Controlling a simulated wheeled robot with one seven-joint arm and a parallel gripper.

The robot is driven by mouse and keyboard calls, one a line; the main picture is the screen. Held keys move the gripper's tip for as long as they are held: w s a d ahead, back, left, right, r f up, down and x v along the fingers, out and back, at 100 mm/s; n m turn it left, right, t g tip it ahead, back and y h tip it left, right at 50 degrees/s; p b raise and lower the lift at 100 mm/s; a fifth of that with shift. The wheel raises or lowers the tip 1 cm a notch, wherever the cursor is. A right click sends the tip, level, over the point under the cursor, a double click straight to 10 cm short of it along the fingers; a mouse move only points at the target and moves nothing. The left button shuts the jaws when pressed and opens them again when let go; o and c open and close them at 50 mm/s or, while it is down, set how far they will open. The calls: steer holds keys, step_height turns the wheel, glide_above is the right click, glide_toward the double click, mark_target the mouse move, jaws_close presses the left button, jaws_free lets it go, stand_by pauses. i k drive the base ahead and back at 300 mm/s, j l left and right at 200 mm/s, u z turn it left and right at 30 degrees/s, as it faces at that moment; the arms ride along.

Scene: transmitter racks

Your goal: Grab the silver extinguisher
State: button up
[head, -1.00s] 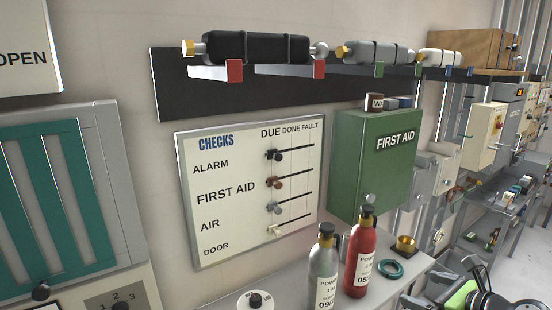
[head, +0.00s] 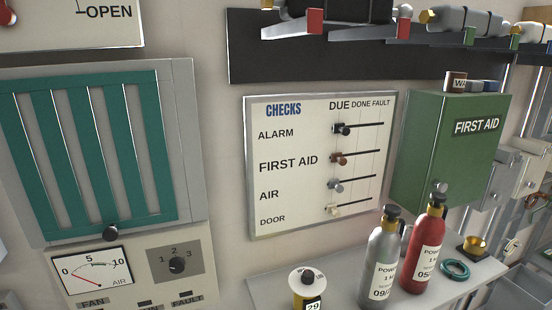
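The silver extinguisher (head: 381,258) stands upright on a grey shelf (head: 345,299) at the lower right of the head view. It has a black valve top with a brass collar and a white label with partly readable text. A red extinguisher (head: 424,245) of the same shape stands close on its right, slightly farther back. My gripper is not in view.
A small yellow-and-black canister (head: 307,289) stands left on the shelf. Behind are the CHECKS board (head: 300,215) and green FIRST AID box (head: 450,160). A gauge panel (head: 140,275) is at lower left.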

mark_target(383, 253)
steer(key=l+u, duration=0.25)
steer(key=u, duration=0.15)
steer(key=i+l+u, duration=0.1)
steer(key=l+u, duration=0.15)
steer(key=u, duration=0.15)
steer(key=l+u, duration=0.25)
steer(key=u, duration=0.15)
